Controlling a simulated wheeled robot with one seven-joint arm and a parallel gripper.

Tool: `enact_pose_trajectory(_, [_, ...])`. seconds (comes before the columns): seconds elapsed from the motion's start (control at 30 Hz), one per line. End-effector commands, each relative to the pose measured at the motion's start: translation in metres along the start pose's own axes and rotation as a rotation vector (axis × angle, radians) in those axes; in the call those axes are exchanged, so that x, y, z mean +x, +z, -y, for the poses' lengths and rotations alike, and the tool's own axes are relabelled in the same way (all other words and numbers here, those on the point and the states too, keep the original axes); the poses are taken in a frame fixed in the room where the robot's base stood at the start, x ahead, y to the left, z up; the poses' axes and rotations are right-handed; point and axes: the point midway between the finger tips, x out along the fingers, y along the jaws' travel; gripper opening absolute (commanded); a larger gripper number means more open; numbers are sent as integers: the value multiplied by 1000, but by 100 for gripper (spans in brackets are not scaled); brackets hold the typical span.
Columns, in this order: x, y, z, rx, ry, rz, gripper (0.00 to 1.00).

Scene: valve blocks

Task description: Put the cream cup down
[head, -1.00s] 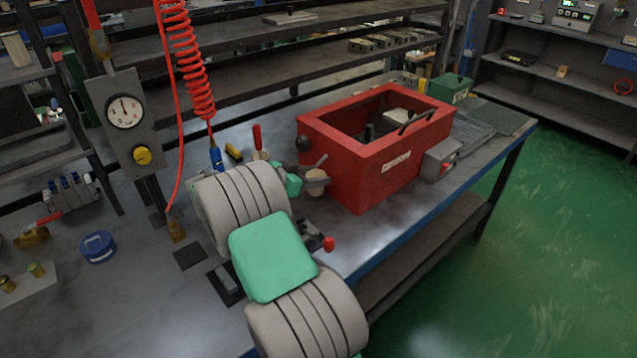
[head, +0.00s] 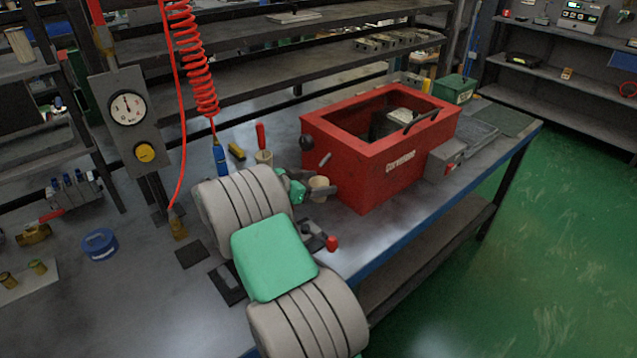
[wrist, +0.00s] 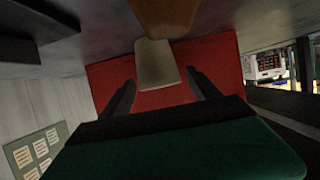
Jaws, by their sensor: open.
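The cream cup (head: 318,188) is on the grey bench just left of the red box, and seems to stand upright on the bench top. My gripper (head: 325,175) is open, with one finger on either side of the cup. In the wrist view the cup (wrist: 155,63) shows between and just beyond the spread fingertips of my gripper (wrist: 160,88), with gaps on both sides. A finger partly covers the cup in the head view, and I cannot see its base clearly.
The red box (head: 382,165) stands close to the right of the cup. A holder with a red-handled tool (head: 262,145) and a blue air fitting (head: 220,157) are behind. A red-knobbed fixture (head: 331,243) is in front. A brown thing (wrist: 165,15) adjoins the cup in the wrist view.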

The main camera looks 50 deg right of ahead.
Motion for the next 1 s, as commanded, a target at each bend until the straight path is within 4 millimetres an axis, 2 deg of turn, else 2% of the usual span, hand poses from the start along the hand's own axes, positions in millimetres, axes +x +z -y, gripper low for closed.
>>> enact_pose_trajectory(0.13, [-23, 0, 2, 0, -4, 0, 71])
enact_pose_trajectory(0.4, [-92, 0, 2, 0, -6, 0, 71])
enact_pose_trajectory(0.5, [-109, 0, 1, 0, -3, 0, 71])
enact_pose_trajectory(0.63, [-120, 0, 1, 0, -1, 0, 71])
enact_pose_trajectory(1.0, [-124, 1, 1, -28, -21, 37, 71])
